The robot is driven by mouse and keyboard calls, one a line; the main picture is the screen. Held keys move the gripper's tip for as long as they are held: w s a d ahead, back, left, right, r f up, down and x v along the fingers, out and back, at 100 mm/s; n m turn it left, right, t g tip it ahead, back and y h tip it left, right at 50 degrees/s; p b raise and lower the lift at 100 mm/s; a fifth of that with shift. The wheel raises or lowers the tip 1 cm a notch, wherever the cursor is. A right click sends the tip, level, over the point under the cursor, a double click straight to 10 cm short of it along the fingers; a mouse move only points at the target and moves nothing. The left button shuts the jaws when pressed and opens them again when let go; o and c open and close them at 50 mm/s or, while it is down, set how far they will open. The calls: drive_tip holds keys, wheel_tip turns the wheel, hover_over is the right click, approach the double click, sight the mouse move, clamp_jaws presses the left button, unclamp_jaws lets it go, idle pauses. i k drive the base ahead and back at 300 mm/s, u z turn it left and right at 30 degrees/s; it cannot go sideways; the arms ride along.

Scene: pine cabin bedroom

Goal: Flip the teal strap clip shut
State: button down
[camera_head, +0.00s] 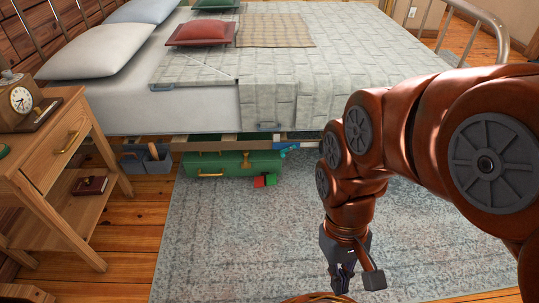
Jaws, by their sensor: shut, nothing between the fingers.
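A small teal-blue piece (289,148), which looks like the strap clip, sits at the right end of the green case (235,164) under the bed's near edge. It is too small to tell how far it stands open. My gripper (345,280) points down over the rug at the lower right, shut and empty. It is well apart from the clip, nearer to me and to the right.
A red and green object (265,181) lies on the rug (230,235) before the case. The bed (185,112) overhangs the case. A grey-blue caddy (146,158) and wooden nightstand (62,165) stand left. The rug's middle is clear.

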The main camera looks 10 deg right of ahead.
sight(282, 155)
drive_tip(key=u, duration=0.15)
drive_tip(key=i, duration=1.2)
drive_tip(key=u, duration=1.2)
